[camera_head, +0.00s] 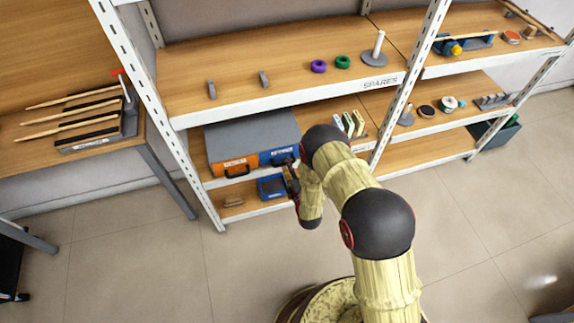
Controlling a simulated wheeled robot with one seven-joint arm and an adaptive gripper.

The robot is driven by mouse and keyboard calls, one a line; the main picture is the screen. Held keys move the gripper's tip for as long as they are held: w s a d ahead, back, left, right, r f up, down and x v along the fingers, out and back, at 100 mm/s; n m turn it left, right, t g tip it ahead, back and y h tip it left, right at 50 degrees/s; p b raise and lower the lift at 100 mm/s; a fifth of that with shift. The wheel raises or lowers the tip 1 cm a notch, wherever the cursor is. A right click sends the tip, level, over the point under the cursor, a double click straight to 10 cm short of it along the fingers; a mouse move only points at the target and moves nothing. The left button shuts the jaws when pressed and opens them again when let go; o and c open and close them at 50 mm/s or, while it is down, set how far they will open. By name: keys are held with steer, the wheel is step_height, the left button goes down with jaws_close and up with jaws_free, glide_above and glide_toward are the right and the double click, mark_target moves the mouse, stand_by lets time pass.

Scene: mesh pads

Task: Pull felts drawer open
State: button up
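A grey cabinet (250,137) stands on the middle shelf with two drawer fronts side by side. The left front is orange (228,168) with a dark handle and a small label. The right front is blue (272,158) with a dark handle and a label. Both labels are too small to read, so I cannot tell which is the felts drawer. Both drawers look closed. My gripper (291,180) is just below and in front of the blue front's right end. Its fingers are small and dark, and I cannot tell whether they touch anything.
A blue bin (268,187) sits on the lower shelf beside my gripper, left of it. A shelf upright (165,125) stands left of the cabinet. Small upright items (352,122) stand right of the cabinet, partly behind my arm. The floor (150,260) in front is clear.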

steer(key=shift+x, duration=1.05)
steer(key=shift+c, duration=1.2)
jaws_close()
